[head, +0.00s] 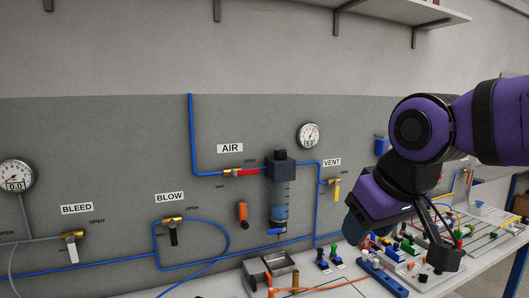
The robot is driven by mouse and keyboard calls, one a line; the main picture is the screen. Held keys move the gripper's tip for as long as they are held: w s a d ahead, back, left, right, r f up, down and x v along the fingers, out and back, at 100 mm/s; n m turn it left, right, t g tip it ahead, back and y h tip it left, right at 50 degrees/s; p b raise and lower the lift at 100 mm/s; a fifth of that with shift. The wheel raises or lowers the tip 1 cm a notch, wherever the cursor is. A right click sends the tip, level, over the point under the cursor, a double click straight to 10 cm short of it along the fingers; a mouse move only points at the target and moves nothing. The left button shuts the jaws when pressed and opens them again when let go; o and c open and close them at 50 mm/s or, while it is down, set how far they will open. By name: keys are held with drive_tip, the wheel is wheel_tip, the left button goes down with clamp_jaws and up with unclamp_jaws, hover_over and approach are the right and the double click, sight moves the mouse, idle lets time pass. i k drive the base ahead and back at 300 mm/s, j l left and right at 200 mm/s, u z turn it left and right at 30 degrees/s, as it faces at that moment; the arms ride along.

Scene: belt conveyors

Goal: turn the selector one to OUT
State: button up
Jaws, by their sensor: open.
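No part can be told for sure as selector one, and no OUT mark can be read at this size. A cluster of small coloured parts (405,245) lies farther right, partly hidden by my arm. My gripper (446,262) hangs low over the right part of the bench, close to this cluster. It is open, its fingertips are hard to make out, and whether it touches anything cannot be told.
The bench (345,288) runs along a wall with blue hoses. AIR (240,172), BLOW (172,225), BLEED (72,238) and VENT (334,182) valves sit on the wall. A metal box (270,268) and an orange hose (335,285) lie at the bench front.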

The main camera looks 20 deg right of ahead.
sight(422, 277)
drive_tip(key=z, duration=1.45)
